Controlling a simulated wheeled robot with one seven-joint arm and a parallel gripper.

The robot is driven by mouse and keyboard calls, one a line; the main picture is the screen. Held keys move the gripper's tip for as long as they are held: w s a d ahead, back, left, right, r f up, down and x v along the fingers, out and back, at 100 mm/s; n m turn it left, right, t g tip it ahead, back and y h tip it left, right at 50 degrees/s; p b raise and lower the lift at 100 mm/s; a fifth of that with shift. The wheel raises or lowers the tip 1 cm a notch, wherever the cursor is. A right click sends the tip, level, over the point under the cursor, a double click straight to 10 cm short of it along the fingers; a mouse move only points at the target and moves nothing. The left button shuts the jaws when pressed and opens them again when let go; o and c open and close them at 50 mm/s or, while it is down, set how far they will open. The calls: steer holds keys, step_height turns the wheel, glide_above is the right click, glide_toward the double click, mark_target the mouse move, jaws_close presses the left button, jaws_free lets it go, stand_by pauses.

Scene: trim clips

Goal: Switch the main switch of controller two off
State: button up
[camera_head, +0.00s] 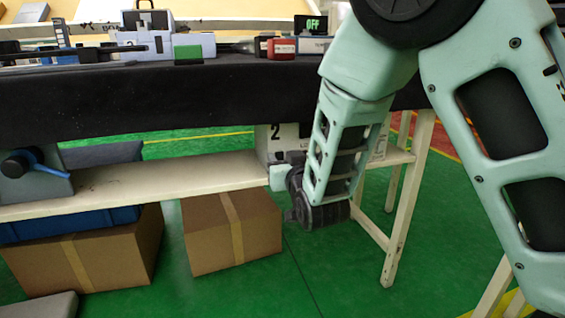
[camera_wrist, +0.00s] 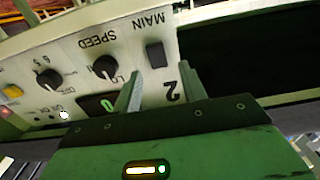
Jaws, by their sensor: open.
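Controller two (camera_head: 275,141) is a pale box marked "2" on the shelf under the table, partly hidden by my arm. In the wrist view its panel (camera_wrist: 206,71) shows upside down. The main switch (camera_wrist: 156,56) is a black rectangular rocker beside the word MAIN; which way it is set I cannot tell. My gripper (camera_wrist: 160,69) is open, its two fingers pointing at the panel, with the switch just beyond the gap between their tips. I see no contact with it. A small display (camera_wrist: 97,103) with a green figure is partly behind the left finger.
The panel also has a speed knob (camera_wrist: 104,67), a second knob (camera_wrist: 48,79) and a yellow button (camera_wrist: 13,91). The dark tabletop (camera_head: 180,100) overhangs the shelf (camera_head: 150,183). Cardboard boxes (camera_head: 232,232) stand below.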

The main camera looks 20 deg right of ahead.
steer(key=shift+w, duration=0.7)
jaws_close()
steer(key=f+t+b, duration=0.1)
steer(key=b, duration=0.2)
steer(key=t+b, duration=0.1)
steer(key=b, duration=0.3)
steer(key=shift+s+f+t, duration=0.15)
steer(key=shift+f+t, duration=0.1)
steer(key=shift+t, duration=0.15)
steer(key=shift+r+t+b, duration=0.1)
steer(key=shift+t+b, duration=0.3)
steer(key=shift+b, duration=0.6)
steer(key=shift+r, duration=0.1)
